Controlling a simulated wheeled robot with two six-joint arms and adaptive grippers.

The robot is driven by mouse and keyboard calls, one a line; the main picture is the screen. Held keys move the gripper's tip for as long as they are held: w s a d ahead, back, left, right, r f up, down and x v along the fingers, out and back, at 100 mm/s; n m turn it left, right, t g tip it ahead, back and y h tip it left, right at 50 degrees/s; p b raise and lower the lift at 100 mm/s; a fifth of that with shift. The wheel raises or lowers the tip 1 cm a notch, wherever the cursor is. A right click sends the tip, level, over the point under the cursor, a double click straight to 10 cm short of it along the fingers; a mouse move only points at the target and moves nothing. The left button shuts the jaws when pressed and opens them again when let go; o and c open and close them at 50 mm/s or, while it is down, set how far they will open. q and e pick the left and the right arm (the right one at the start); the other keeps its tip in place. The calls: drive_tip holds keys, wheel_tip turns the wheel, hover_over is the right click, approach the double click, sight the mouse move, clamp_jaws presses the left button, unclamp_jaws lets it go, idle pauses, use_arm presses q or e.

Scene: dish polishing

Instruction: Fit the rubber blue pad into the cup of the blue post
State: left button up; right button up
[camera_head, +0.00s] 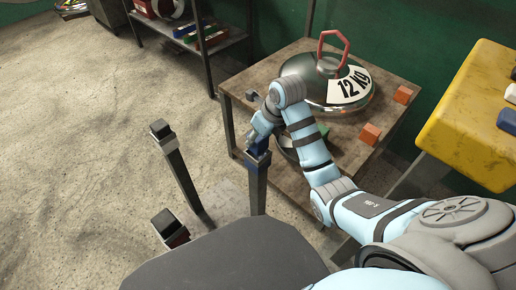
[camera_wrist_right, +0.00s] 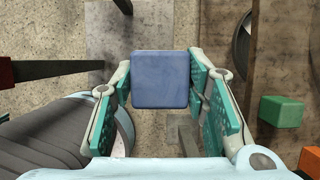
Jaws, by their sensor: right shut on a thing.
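The blue pad (camera_wrist_right: 160,78) is a square block between the fingers of my right gripper (camera_wrist_right: 164,85) in the right wrist view. My right gripper (camera_head: 258,142) is shut on it. In the head view the blue post (camera_head: 256,190) stands upright in front of the low table, with a blue cup (camera_head: 257,161) at its top. My right gripper is directly over this cup. The pad is mostly hidden by the fingers there. I cannot tell whether it touches the cup or is inside it. In the wrist view the pad hides the cup. My left gripper is not in view.
Two other dark posts (camera_head: 180,170) (camera_head: 166,222) stand to the left. A yellow table (camera_head: 465,125) is at right. Floor is clear at left.

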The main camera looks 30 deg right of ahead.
wheel_tip(320, 180, down, 4)
drive_tip(key=shift+r+b, duration=0.1)
drive_tip(key=shift+b, duration=0.4)
drive_tip(key=shift+s+f, duration=0.1)
drive_tip(key=shift+f, duration=0.2)
drive_tip(key=o, duration=1.1)
drive_tip(key=shift+o, duration=0.8)
